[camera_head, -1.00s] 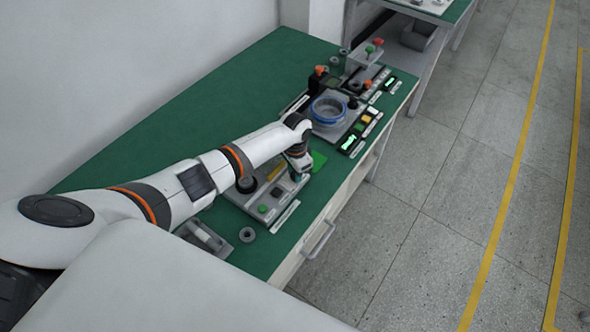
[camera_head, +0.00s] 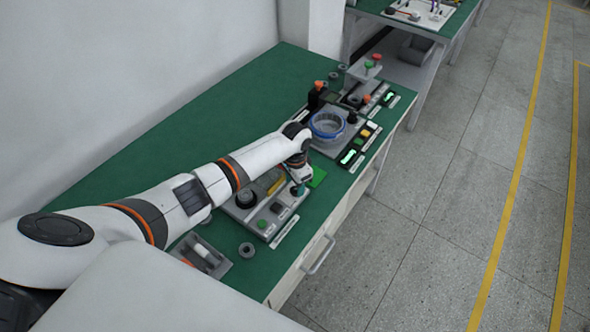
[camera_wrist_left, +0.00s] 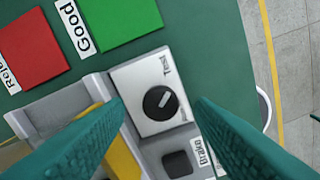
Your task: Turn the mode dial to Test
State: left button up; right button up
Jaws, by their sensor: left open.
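The mode dial (camera_wrist_left: 160,102) is a round black knob with a pale pointer mark, on a white plate (camera_wrist_left: 138,78) lettered TEST near its upper right edge. The mark slants toward the upper right in the left wrist view. My left gripper (camera_wrist_left: 161,106) is open, its teal fingers on either side of the dial in that view. I cannot tell whether they touch it. In the head view the left gripper (camera_head: 299,190) points down at the right end of the grey panel (camera_head: 243,212) and hides the dial. My right gripper is not in view.
A dark square button (camera_wrist_left: 177,163) by a Brake label and a yellow part (camera_wrist_left: 122,153) lie close to the dial. A green pad (camera_wrist_left: 118,18) marked Good and a red pad (camera_wrist_left: 32,48) are beyond. A blue-ringed fixture (camera_head: 327,125) stands behind the gripper.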

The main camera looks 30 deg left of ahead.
aim_at(295, 189)
pick_arm(q)
notch_tip(295, 189, up, 10)
jog(key=b, duration=0.1)
jog(key=shift+b, duration=0.35)
jog(key=shift+d, duration=0.1)
